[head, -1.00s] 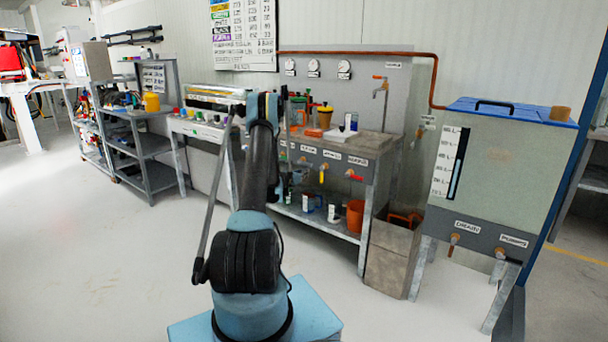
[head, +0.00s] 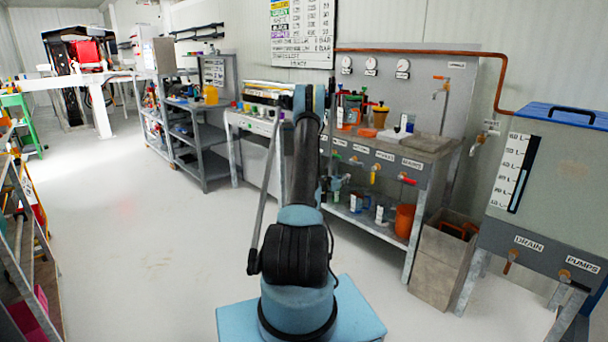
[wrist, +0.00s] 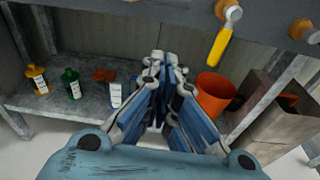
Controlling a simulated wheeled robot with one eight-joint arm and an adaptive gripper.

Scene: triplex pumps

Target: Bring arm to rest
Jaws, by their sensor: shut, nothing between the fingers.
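My arm (head: 305,155) rises from its blue base (head: 350,310) in the middle of the head view. It stands upright, with its upper end in front of the bench. My gripper (wrist: 164,56) shows in the wrist view, its fingers together at the tips with nothing between them. It points toward the lower shelf (wrist: 60,108) of the bench, between a white bottle (wrist: 116,94) and an orange bucket (wrist: 214,94). I cannot tell its exact distance from them. In the head view the gripper is mostly hidden behind the arm.
A yellow-handled tap (wrist: 222,42) hangs above and right of the gripper. A grey bin (head: 442,262) and a tank with a blue lid (head: 550,185) stand to the right. Grey shelves (head: 200,148) stand at the back left, a cluttered rack (head: 28,250) at the left edge. The floor (head: 140,250) between is clear.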

